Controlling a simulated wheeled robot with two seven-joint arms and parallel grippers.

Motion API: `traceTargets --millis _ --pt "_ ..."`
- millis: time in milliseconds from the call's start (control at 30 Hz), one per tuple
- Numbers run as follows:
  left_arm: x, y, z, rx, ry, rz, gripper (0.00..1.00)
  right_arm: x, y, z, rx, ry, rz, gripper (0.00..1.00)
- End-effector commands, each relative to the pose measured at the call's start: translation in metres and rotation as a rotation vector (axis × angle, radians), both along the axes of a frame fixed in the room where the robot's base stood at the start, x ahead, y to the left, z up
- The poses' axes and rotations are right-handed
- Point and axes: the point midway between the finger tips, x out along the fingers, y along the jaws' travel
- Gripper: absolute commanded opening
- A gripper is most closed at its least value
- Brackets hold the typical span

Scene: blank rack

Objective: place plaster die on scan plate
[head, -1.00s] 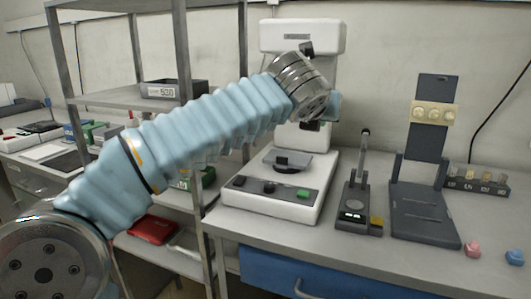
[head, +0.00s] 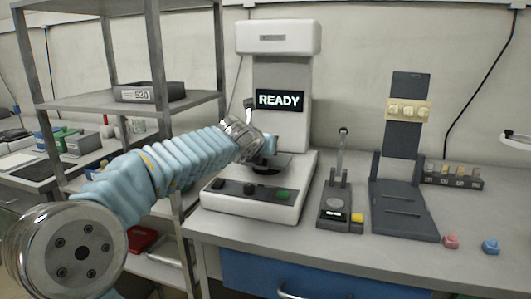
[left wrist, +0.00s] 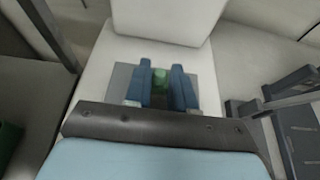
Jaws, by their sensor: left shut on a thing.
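My left gripper (head: 268,147) is over the white scanner's base, close above the dark scan plate (head: 285,163). In the left wrist view its two blue fingers (left wrist: 161,85) are shut on a small green die (left wrist: 160,77), which I take as the plaster die. The wrist hides the die in the head view. A grey plate (left wrist: 208,88) shows behind and beside the fingers in the left wrist view. I cannot tell whether the die touches it. My right gripper is in neither view.
The white scanner (head: 278,38) has a screen (head: 279,100) reading READY. A small dark device (head: 341,212) and a dark stand (head: 404,215) are to its right. Pink (head: 451,241) and blue (head: 490,246) pieces lie at the bench's right. A metal shelf (head: 150,60) stands left.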

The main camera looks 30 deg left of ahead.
Motion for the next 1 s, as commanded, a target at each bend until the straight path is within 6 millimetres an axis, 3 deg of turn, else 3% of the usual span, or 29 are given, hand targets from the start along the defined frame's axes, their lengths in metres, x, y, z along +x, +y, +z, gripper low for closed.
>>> traceTargets --millis 67,433,467,600,1000 --pt "-0.0001 -0.0002 -0.0088 0.0 -0.002 -0.001 0.0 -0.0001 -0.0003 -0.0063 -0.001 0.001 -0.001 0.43" --pt "-0.0002 -0.0005 -0.0115 0.0 -0.002 -0.001 0.0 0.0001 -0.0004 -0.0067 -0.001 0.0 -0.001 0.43" --pt "-0.0003 -0.0005 -0.0115 0.0 -0.002 -0.001 0.26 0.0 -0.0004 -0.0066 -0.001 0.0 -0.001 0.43" --pt "-0.0003 -0.0005 -0.0108 0.0 -0.002 0.0 0.47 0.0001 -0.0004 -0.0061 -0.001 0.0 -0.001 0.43" --pt "-0.0051 -0.0015 -0.0047 0.0 -0.004 -0.001 0.5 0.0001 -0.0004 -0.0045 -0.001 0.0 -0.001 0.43"
